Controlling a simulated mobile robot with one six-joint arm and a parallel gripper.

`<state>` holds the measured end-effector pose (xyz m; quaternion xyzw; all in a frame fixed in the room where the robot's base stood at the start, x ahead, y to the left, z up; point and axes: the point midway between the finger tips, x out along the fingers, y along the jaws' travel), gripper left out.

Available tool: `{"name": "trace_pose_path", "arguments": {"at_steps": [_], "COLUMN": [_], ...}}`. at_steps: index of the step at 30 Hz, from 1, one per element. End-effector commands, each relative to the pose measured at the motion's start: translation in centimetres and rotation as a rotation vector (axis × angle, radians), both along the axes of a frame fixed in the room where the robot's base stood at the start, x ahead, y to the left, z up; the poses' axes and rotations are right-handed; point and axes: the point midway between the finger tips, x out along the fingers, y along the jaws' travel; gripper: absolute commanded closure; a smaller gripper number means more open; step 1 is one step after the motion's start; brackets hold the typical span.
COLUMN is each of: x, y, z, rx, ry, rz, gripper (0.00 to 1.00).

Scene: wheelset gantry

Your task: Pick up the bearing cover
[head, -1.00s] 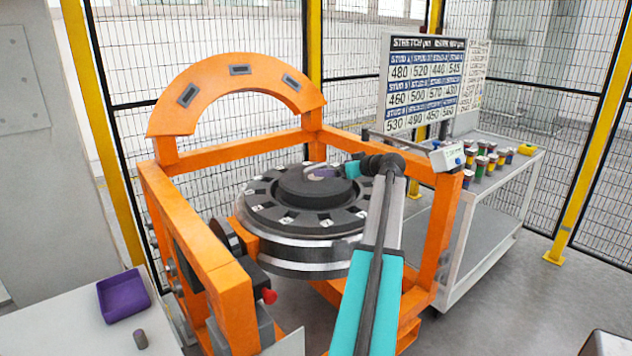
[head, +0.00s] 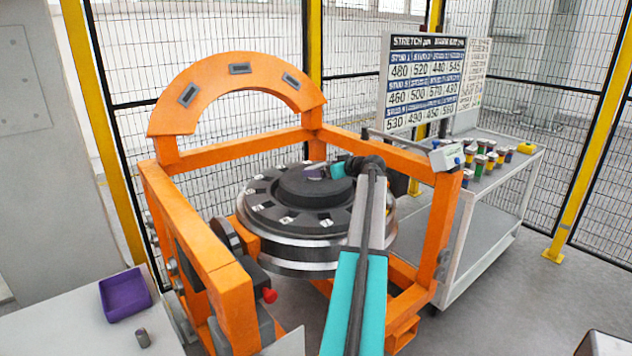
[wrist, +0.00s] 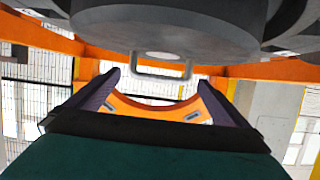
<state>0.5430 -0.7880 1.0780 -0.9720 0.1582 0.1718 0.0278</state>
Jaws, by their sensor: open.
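The bearing cover (head: 308,192) looks like the dark round disc on top of the wheelset in the orange frame. In the wrist view the cover (wrist: 165,35) fills the upper middle, with a U-shaped handle (wrist: 160,73) on it. My gripper (head: 316,172) is over the cover in the head view and hides part of its top. In the wrist view my gripper (wrist: 158,82) is open, its purple fingers spread to either side of the handle in the picture. The handle appears beyond the fingertips; I cannot tell the exact gap. Nothing is held.
The orange gantry (head: 230,142) stands around the wheelset, with an arch behind and rails at the sides. A grey cart (head: 512,175) with several coloured pots is at the right. A purple tray (head: 125,296) and small grey cylinder (head: 143,338) are on the lower-left table.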

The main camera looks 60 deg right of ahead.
Motion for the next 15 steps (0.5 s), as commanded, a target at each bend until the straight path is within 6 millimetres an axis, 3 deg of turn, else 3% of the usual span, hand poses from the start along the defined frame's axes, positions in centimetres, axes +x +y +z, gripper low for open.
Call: {"name": "trace_pose_path", "arguments": {"at_steps": [15], "x": [4.3], "y": [-1.5], "z": [-1.4], "rx": [0.001], "ry": [0.0], "rz": [0.0], "gripper": [0.0]}}
